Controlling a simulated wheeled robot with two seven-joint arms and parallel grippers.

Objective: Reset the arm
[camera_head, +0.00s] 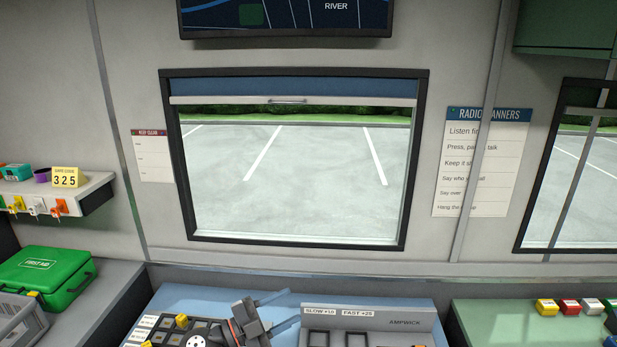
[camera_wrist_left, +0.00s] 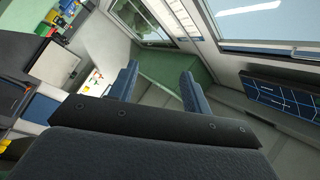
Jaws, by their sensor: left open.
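My left gripper (camera_head: 294,306) is at the bottom middle of the head view, over the blue work surface (camera_head: 180,297). Its two blue fingers are spread apart and point to the right, with nothing between them. The left wrist view also shows the open fingers (camera_wrist_left: 159,72), with a tilted view of the room beyond them. My right arm and gripper are not in view.
A button panel (camera_head: 170,335) lies left of my gripper, partly hidden by it. A grey unit marked AMPWICK (camera_head: 405,322) stands to its right. A green first aid case (camera_head: 45,275) is at far left. The wall holds a window (camera_head: 295,240).

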